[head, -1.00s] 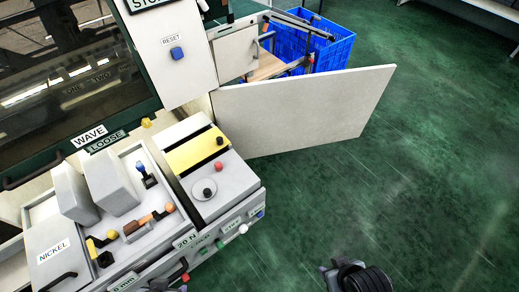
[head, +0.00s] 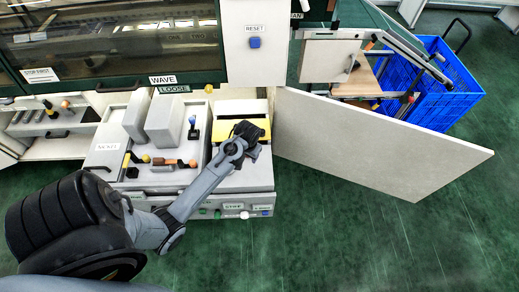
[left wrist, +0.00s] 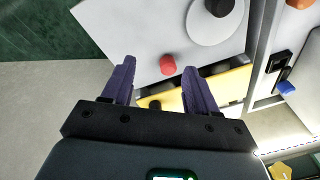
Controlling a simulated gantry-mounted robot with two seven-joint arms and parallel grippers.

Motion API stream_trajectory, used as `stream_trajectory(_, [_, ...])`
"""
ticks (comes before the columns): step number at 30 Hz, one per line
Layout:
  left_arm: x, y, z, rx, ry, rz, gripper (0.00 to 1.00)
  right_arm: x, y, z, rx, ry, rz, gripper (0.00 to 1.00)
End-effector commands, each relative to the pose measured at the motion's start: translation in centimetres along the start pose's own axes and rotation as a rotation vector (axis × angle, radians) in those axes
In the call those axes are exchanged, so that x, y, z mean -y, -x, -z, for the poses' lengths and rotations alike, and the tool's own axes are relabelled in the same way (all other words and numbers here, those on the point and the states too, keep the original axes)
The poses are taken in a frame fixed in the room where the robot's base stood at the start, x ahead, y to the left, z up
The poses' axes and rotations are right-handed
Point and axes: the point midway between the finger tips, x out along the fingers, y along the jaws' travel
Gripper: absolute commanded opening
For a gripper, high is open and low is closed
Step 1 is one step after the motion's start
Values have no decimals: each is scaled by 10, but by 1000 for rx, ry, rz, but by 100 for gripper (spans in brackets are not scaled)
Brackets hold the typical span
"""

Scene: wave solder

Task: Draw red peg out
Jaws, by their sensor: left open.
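The red peg (left wrist: 167,65) shows in the left wrist view, a short round-headed peg on the light grey panel. My left gripper (left wrist: 159,63) is open, its two purple fingers apart, and the peg appears between the fingertips in the picture. I cannot tell the depth gap between them; no contact is visible. In the head view my left gripper (head: 248,134) is over the right-hand panel, by the yellow strip (head: 226,123), and hides the peg. My right gripper is not in view.
A black knob on a round disc (left wrist: 217,12) is close to the peg. Upright grey blocks (head: 163,122) and coloured handles (head: 175,163) stand left of the gripper. A large pale board (head: 380,145) leans out at the right, before a blue crate (head: 440,95).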

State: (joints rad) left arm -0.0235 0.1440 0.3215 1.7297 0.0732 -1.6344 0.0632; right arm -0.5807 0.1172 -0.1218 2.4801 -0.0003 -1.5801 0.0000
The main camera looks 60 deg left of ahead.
Motion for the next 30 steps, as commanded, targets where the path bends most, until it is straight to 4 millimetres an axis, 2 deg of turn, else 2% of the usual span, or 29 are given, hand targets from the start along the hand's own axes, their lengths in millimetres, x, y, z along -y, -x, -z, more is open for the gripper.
stream_trajectory(1, [11, 6, 16, 21, 58, -10, 58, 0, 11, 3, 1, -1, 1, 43])
stream_trajectory(3, [23, 5, 31, 56, 133, -29, 58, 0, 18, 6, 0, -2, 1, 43])
stream_trajectory(9, [38, 2, 52, 132, 269, -84, 58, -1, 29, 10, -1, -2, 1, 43])
stream_trajectory(17, [38, -18, 54, 158, 305, -102, 58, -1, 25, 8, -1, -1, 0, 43])
stream_trajectory(30, [29, -84, 44, 154, 302, -102, 58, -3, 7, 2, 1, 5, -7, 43])
